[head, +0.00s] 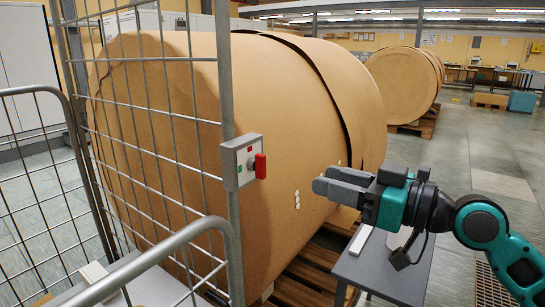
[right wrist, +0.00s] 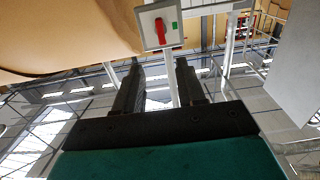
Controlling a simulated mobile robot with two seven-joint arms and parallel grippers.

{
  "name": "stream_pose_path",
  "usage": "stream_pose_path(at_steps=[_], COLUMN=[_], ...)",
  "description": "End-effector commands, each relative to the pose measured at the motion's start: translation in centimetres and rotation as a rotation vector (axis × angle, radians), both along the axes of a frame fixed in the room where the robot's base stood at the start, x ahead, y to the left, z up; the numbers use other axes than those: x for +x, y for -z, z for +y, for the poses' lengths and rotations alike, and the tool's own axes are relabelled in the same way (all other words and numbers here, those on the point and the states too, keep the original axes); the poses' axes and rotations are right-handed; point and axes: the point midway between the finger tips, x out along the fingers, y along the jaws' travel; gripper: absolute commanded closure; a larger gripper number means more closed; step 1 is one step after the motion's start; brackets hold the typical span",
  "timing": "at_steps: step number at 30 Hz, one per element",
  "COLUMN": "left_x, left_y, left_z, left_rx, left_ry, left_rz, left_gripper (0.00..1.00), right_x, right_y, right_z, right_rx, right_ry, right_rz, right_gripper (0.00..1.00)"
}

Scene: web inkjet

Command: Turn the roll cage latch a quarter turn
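The latch is a small red handle (head: 260,166) on a light grey plate (head: 230,168) fixed to the roll cage's upright post (head: 225,80). The handle stands upright, with a red mark above it and a green mark beside it on the plate. In the right wrist view the red handle (right wrist: 160,32) lies beyond the fingertips, with a green mark to its right. My right gripper (head: 322,186) is open and empty, to the right of the latch and a little lower, pointing at it. A clear gap separates them. My left gripper is not in view.
The wire roll cage (head: 150,110) stands at the left, with a grey tubular rail (head: 165,248) in front. A big brown paper roll (head: 280,130) sits behind it on a wooden pallet (head: 305,275). A small grey table (head: 385,268) stands under my right gripper. Open floor lies right.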

Motion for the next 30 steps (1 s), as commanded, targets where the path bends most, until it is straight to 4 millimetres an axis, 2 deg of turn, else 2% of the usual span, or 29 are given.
stream_pose_path(at_steps=[5, 15, 21, 30], left_x=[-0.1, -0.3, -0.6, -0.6], left_y=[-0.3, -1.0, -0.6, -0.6], left_z=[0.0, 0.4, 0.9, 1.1], left_rx=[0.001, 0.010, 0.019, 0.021], left_ry=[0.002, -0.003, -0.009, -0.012], left_rz=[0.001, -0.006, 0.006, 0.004], left_gripper=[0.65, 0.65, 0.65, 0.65], right_x=[0.7, 4.5, 6.5, 7.5], right_y=[-0.4, -0.5, -0.3, -0.2], right_z=[1.0, 6.5, 9.1, 10.4], right_rx=[0.002, 0.004, 0.003, 0.001], right_ry=[-0.006, -0.006, -0.005, -0.003], right_rz=[-0.002, -0.001, -0.001, -0.002], right_gripper=[0.61, 0.61, 0.61, 0.61])
